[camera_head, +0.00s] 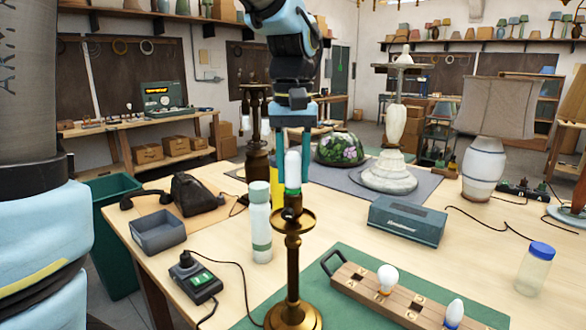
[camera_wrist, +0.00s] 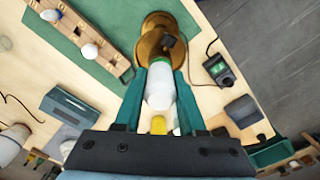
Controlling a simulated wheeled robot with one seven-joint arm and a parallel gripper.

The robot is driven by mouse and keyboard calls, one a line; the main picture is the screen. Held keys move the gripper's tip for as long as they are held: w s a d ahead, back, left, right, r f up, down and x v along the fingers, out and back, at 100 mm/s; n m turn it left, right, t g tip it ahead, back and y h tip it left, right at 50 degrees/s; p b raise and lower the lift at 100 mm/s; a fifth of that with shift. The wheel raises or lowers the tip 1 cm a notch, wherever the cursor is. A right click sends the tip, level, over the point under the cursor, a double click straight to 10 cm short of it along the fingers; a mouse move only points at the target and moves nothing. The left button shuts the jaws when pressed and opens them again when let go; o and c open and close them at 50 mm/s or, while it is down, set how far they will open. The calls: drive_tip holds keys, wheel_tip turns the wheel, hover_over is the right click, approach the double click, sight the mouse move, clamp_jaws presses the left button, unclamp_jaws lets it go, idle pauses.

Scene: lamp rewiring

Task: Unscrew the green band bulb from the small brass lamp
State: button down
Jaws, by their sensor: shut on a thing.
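The small brass lamp (camera_head: 293,262) stands upright at the front of the table. The green band bulb (camera_head: 293,163) sits upright at the top of the lamp, its green band just above the socket. My gripper (camera_head: 293,180) points down from above with its fingers on either side of the bulb, shut on it. In the wrist view the white bulb (camera_wrist: 160,86) lies between the teal fingers of my gripper (camera_wrist: 158,78), with the brass lamp base (camera_wrist: 153,22) beyond it. The join of bulb and socket is partly hidden there.
A wooden bulb holder (camera_head: 350,283) with two bulbs lies on a green mat (camera_head: 262,318) right of the lamp. A white bottle (camera_head: 260,228) stands close left of the lamp. A meter (camera_head: 196,280), a grey tray (camera_head: 158,232) and a blue-grey box (camera_head: 407,222) are nearby.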

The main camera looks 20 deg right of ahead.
sight(293, 153)
drive_tip(key=shift+n, duration=0.3)
drive_tip(key=shift+r, duration=2.5)
